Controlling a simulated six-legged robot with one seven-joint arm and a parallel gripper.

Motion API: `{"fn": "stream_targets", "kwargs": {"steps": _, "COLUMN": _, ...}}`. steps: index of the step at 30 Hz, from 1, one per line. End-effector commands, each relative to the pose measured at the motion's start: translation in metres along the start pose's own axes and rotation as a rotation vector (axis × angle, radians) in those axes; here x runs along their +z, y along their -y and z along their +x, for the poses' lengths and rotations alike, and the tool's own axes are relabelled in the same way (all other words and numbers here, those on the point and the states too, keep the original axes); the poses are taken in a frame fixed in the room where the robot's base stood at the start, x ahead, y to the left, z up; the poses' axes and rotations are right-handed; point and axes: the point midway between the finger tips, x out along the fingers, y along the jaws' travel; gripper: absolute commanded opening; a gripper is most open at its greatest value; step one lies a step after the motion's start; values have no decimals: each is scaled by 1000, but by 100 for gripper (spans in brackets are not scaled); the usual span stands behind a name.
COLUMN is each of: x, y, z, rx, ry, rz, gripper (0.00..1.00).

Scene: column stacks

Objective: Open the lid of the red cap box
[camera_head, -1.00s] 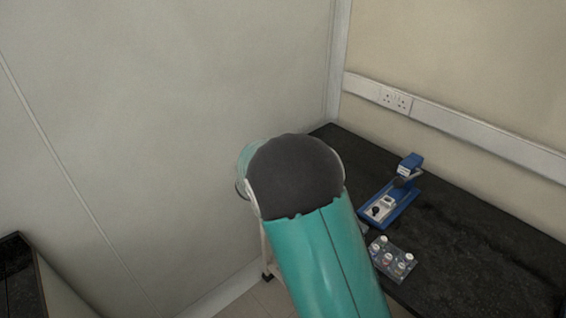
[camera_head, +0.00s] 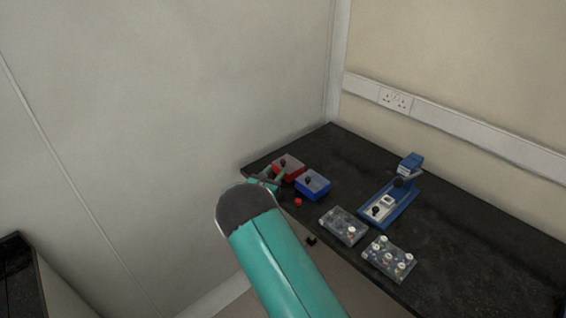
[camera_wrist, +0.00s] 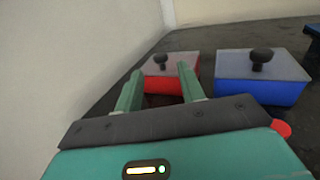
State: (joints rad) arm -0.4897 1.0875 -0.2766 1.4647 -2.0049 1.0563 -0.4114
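The red box (camera_head: 294,172) stands at the far left end of the black bench, with a grey lid and a dark round knob on top. In the wrist view the red box (camera_wrist: 164,86) is straight ahead, its lid on and its knob (camera_wrist: 161,59) seen just above and between the fingertips. My gripper (camera_wrist: 160,80) is open and empty, its two green fingers apart, on the near side of the box. The fingers hide part of the box front. In the head view my gripper (camera_head: 272,178) is small and partly hidden beside the box.
A blue box (camera_head: 313,186) with a knobbed lid stands right of the red box. A small red round thing (camera_head: 298,202) lies near the bench's front edge. Two clear trays (camera_head: 343,226) and a blue device (camera_head: 390,205) are farther right. A wall (camera_head: 170,120) borders the left.

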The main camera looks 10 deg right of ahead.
Motion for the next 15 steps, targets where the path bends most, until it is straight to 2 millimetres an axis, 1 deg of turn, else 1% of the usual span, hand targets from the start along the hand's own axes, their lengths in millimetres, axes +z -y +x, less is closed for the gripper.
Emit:
{"fn": "stream_targets", "kwargs": {"steps": 1, "x": 0, "y": 1, "z": 11, "rx": -2, "ry": 1, "rz": 0, "gripper": 39}}
{"fn": "stream_targets", "kwargs": {"steps": 3, "x": 0, "y": 1, "z": 25, "rx": -2, "ry": 1, "rz": 2, "gripper": 39}}
{"fn": "stream_targets", "kwargs": {"steps": 9, "x": -1, "y": 0, "z": 59, "rx": -2, "ry": 0, "rz": 2, "gripper": 39}}
{"fn": "stream_targets", "kwargs": {"steps": 12, "x": 0, "y": 0, "z": 69, "rx": -1, "ry": 0, "rz": 1, "gripper": 39}}
{"fn": "stream_targets", "kwargs": {"steps": 15, "x": 0, "y": 0, "z": 73, "rx": 0, "ry": -1, "rz": 1, "gripper": 39}}
